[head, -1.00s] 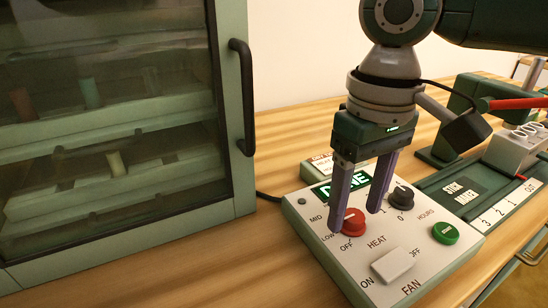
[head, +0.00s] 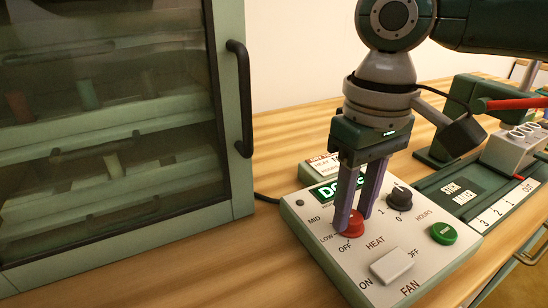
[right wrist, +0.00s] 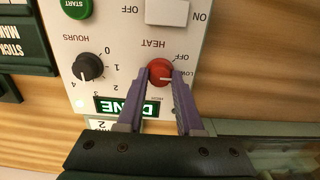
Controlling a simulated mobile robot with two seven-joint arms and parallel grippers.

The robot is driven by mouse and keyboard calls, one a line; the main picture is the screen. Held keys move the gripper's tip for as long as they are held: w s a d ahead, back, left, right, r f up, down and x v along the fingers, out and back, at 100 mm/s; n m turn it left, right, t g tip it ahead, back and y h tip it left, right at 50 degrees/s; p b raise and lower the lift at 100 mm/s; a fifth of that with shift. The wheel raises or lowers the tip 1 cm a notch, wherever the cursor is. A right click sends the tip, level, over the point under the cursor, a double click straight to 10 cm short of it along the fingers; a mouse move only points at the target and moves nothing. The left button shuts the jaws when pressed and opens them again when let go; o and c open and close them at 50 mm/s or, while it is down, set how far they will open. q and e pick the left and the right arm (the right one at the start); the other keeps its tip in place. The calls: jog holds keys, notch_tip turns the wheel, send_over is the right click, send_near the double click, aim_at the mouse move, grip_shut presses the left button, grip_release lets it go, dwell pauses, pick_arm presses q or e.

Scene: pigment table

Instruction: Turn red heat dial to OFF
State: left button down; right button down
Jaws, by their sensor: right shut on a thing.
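The red heat dial (head: 354,226) sits at the left of the white control panel (head: 322,228), beside the OFF, LOW and MID labels. It also shows in the right wrist view (right wrist: 159,70). My right gripper (head: 350,225) points down with its two purple fingers closed on opposite sides of the dial. In the right wrist view, the fingertips (right wrist: 163,75) touch or nearly touch the dial's sides. The dial's pointer is partly hidden, so its exact setting is not clear. My left gripper is not in view.
The panel also carries a black hours dial (head: 399,196), a green start button (head: 444,233), a white fan switch (head: 391,265) and a green lit display (head: 334,192). A glass-fronted cabinet (head: 226,130) stands at left. A green rack (head: 475,195) lies at right.

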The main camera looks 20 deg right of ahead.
pick_arm(q)
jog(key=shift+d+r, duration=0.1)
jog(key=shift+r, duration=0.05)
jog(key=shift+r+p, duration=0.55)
jog(key=shift+p, duration=0.1)
pick_arm(e)
jog(key=shift+r+n, duration=0.15)
jog(key=shift+n, duration=0.15)
pick_arm(q)
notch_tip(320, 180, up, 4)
jog(key=p, duration=0.3)
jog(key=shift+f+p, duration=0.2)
jog(key=shift+p, duration=0.15)
pick_arm(e)
jog(key=n, duration=0.2)
jog(key=shift+r+n, duration=0.1)
jog(key=shift+n, duration=0.3)
jog(key=shift+n+p, duration=0.95)
jog(key=shift+n, duration=0.25)
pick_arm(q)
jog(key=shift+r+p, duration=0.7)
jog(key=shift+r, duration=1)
pick_arm(e)
jog(key=shift+f+n, duration=0.2)
jog(key=shift+n, duration=1.3)
jog(key=c, duration=0.6)
grip_release()
jog(key=shift+o, duration=0.2)
